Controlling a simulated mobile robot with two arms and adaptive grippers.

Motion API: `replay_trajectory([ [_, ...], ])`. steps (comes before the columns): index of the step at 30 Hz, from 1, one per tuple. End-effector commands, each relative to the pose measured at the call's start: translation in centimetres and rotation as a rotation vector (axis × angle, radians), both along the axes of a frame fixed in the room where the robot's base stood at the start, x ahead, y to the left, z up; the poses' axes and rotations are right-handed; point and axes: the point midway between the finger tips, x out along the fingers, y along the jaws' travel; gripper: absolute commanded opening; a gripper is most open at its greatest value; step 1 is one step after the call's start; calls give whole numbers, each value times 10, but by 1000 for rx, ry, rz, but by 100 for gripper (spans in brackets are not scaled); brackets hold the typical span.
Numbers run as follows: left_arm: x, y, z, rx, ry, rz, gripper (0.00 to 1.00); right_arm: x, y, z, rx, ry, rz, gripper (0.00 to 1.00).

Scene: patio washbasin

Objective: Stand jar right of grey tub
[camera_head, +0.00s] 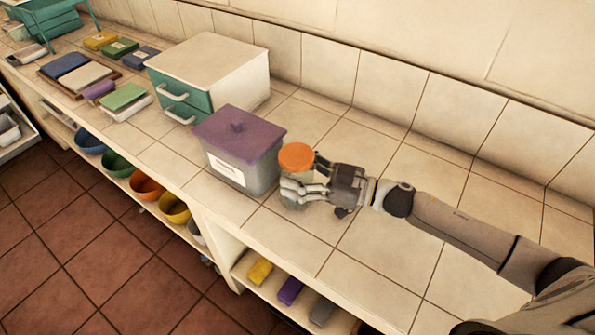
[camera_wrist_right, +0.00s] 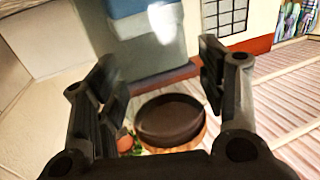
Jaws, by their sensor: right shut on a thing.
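The jar has an orange lid (camera_head: 296,157) and a pale greenish body that is largely covered by my fingers. It is upright, close to the right side of the grey tub (camera_head: 262,177), which has a purple lid and a white label. My right gripper (camera_head: 302,186) reaches in from the right and is shut on the jar. I cannot tell whether the jar's base touches the counter. In the right wrist view the two fingers (camera_wrist_right: 165,85) stand apart, and the jar cannot be made out between them. My left gripper is not in view.
A white drawer box (camera_head: 215,65) with teal drawers stands behind the tub. The tiled counter (camera_head: 375,235) is clear around my right arm, with a wall behind. Several coloured bowls (camera_head: 146,187) and blocks (camera_head: 290,290) sit on the shelf below the front edge.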

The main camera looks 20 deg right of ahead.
Motion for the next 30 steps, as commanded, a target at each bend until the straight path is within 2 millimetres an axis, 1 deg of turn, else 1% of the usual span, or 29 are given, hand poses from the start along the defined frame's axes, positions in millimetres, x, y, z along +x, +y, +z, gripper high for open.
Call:
replay_trajectory([
  [5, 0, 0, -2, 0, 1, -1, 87, 0, 0, -3, 2, 0, 0, 35],
  [6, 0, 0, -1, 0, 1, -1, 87, 0, 0, -3, 1, 2, 0, 69],
  [10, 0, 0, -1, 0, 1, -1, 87, 0, 0, -3, 1, 1, 0, 85],
  [19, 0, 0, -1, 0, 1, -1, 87, 0, 0, -3, 1, 1, 0, 86],
  [23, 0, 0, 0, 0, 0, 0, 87, -1, -1, 1, -1, 0, 0, 86],
  [26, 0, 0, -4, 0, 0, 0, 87, -7, -10, -3, -1, 5, -2, 86],
  [30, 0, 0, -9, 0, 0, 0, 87, -21, -28, -4, -4, 5, 0, 86],
])
